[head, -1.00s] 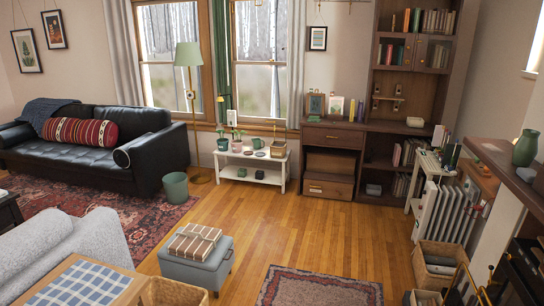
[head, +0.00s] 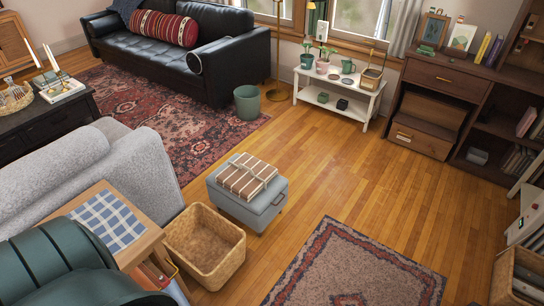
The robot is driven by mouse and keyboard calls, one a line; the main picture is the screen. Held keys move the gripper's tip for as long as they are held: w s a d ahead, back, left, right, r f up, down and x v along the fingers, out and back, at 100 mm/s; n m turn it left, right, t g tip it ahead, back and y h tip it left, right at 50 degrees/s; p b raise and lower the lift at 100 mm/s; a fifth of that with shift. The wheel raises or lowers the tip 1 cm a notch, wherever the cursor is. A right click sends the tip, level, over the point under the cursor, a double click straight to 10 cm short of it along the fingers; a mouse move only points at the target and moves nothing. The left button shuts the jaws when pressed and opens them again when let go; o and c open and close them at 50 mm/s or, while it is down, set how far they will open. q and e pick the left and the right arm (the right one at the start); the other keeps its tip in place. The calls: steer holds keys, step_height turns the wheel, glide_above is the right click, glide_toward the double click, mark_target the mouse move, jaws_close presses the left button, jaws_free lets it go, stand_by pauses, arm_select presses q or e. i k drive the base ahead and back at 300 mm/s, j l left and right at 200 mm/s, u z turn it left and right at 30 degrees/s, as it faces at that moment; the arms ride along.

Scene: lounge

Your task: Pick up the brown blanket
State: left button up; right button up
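The brown blanket (head: 246,177) is folded into a flat, striped brown and cream bundle with a light tie around it. It lies on top of the blue-grey storage ottoman (head: 252,208), left of the middle in the head view. Its top is uncovered and nothing touches it from above. Neither of my grippers is in view.
An empty wicker basket (head: 206,248) stands close in front of the ottoman, beside a wooden side table (head: 146,236) and a grey armchair (head: 120,172). A patterned rug (head: 350,270) lies to the right. Bare wood floor (head: 340,165) is open beyond the ottoman.

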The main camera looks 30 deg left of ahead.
mark_target(246, 178)
steer(key=i+l+u, duration=0.2)
steer(key=i, duration=1.2)
steer(key=i+u, duration=0.3)
steer(key=i, duration=0.75)
steer(key=i+u, duration=0.3)
steer(key=u, duration=0.2)
steer(key=i+l+u, duration=0.15)
steer(key=i+u, duration=0.15)
steer(key=u, duration=0.2)
steer(key=i+u, duration=0.25)
steer(key=u, duration=0.25)
steer(key=i+l+u, duration=0.1)
steer(key=u, duration=0.35)
steer(key=i+l+u, duration=0.25)
steer(key=u, duration=0.25)
